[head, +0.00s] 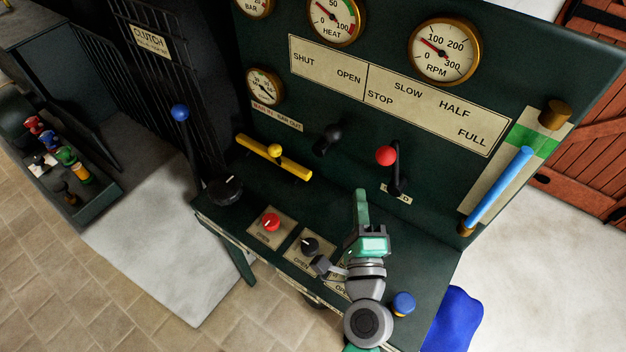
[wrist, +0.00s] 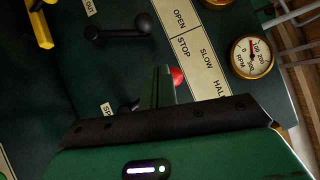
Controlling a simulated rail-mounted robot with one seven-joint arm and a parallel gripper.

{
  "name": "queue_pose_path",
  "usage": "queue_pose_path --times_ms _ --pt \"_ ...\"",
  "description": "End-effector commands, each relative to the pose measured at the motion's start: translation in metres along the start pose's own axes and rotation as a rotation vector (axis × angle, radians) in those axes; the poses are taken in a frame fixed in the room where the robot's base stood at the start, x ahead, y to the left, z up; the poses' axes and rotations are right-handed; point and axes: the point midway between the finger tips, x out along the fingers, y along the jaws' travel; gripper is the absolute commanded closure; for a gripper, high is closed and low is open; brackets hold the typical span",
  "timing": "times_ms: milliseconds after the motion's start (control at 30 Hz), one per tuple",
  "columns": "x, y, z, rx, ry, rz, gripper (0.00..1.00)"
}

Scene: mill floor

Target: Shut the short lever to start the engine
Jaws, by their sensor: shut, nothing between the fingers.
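A short black lever (head: 331,134) with a round black knob is on the dark green panel, below the plate marked SHUT and OPEN (head: 327,74). It also shows at the top of the wrist view (wrist: 119,31), its whole length clear of my gripper. A red-knobbed lever (head: 386,156) stands to its right, below the plate marked STOP, SLOW, HALF and FULL. My green gripper (head: 360,197) is shut and empty, lower right of the black lever in the head view. In the wrist view its fingers (wrist: 163,76) partly cover the red knob (wrist: 177,76).
A yellow bar (head: 257,148) with a yellow knob is left of the black lever. A blue-knobbed clutch lever (head: 180,112) is farther left. Red (head: 270,222), black (head: 309,245) and blue (head: 403,304) knobs sit on the ledge. A blue tube (head: 499,187) is at right.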

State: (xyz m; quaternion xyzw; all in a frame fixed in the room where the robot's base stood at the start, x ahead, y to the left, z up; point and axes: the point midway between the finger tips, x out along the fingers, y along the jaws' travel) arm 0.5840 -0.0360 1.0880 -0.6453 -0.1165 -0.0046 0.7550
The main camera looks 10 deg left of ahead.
Motion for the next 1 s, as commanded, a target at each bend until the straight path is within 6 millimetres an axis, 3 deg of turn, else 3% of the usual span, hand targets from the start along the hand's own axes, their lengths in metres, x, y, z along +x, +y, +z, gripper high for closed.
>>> queue_pose_path --times_ms 33,100,333,800,1000 --pt "-0.005 0.018 -0.007 0.045 0.014 0.01 1.0" --pt "-0.009 0.027 -0.011 0.084 0.027 0.017 1.0" --pt "0.001 0.024 -0.011 0.091 0.028 0.016 1.0" --pt "0.098 0.025 -0.01 0.087 0.024 0.016 1.0" --pt "0.116 0.023 0.01 0.086 0.025 0.016 1.0"
